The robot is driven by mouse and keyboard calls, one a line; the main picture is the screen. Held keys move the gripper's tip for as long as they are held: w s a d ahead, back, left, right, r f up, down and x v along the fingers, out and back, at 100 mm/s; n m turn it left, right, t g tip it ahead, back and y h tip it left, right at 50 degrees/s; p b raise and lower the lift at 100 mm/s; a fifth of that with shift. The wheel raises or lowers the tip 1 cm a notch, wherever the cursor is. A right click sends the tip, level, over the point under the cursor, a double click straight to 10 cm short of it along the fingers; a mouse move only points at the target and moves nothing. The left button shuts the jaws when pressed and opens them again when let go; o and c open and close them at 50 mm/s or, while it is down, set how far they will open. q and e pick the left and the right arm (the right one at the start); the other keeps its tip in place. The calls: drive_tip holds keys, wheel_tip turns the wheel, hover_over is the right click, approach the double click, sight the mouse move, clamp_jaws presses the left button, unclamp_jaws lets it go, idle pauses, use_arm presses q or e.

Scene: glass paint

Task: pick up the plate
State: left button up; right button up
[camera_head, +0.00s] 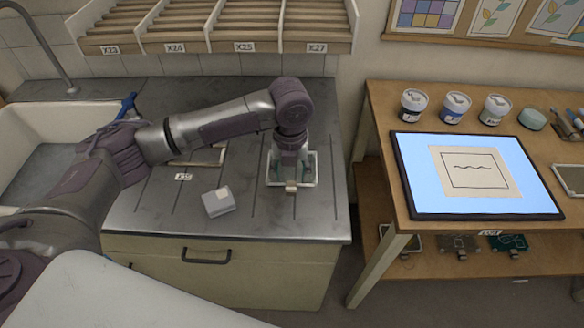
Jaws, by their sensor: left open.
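A small clear plate with a pale rim (313,172) lies on the grey metal counter, near its right end. My left arm reaches in from the left and bends down over it. My left gripper (291,172) points down right above the plate, open, with its fingers over the plate's middle. The gripper hides much of the plate. I cannot tell whether the fingers touch it. A small tan piece (291,187) shows at the plate's front edge. My right gripper is not in view.
A grey-white block (218,202) sits left of the plate. Another framed piece (212,156) lies behind my arm. A sink (50,120) is at the left. Slatted racks (240,25) hang above. At right, a wooden table (385,100) holds a lit panel (410,180) and jars (454,108).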

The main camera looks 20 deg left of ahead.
sight(291, 189)
use_arm(q)
drive_tip(key=shift+f+p, duration=0.35)
drive_tip(key=shift+f, duration=0.25)
wheel_tip(291, 189, down, 4)
drive_tip(key=shift+r+p, duration=0.2)
drive_tip(key=shift+p, duration=0.35)
drive_tip(key=shift+w+f, duration=0.1)
drive_tip(key=shift+f, duration=0.25)
clamp_jaws()
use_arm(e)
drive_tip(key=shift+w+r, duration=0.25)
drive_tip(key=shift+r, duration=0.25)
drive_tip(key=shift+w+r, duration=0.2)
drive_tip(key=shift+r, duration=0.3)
